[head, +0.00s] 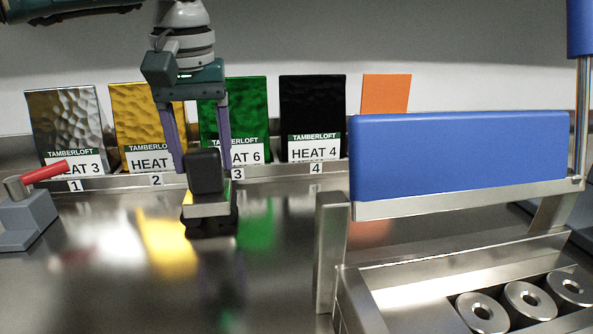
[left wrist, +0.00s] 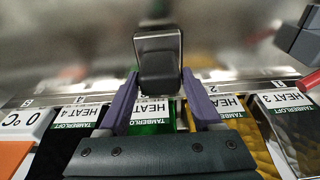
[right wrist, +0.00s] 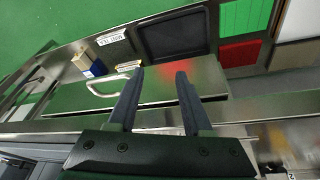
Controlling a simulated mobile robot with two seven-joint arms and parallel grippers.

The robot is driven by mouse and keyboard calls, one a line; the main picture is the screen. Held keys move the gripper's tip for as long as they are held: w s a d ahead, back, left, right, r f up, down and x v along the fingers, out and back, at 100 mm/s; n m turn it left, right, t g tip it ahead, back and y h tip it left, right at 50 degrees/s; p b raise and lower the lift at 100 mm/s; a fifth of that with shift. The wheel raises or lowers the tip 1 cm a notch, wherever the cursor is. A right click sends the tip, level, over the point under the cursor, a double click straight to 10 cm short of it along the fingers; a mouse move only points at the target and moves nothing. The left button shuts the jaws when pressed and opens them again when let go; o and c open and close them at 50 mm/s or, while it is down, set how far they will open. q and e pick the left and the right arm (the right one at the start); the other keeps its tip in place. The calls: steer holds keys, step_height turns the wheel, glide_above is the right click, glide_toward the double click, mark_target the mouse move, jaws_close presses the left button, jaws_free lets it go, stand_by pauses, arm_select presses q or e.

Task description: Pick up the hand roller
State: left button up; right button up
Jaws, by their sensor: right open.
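A tool with a black block-shaped handle on a pale metal body and dark base, which I take for the hand roller (head: 207,209), stands upright on the steel table. My left gripper (head: 202,160) is open above it, pointing down, with its purple fingers on either side of the handle's top. In the left wrist view the black handle (left wrist: 158,62) sits centred between and just beyond the fingertips; I cannot tell if they touch it. My right gripper (right wrist: 160,75) is open and empty, away from the tool, over another area.
Silver, gold, green and black pouches (head: 313,110) stand behind a numbered ledge. A grey block with a red lever (head: 45,172) is at left. A blue-topped metal frame (head: 460,155) fills the right. The right wrist view shows a black tray (right wrist: 175,35) and a metal handle (right wrist: 105,93).

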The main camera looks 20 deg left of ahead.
arm_select(q)
jaws_close()
stand_by(0.3)
steer(key=shift+r, duration=0.1)
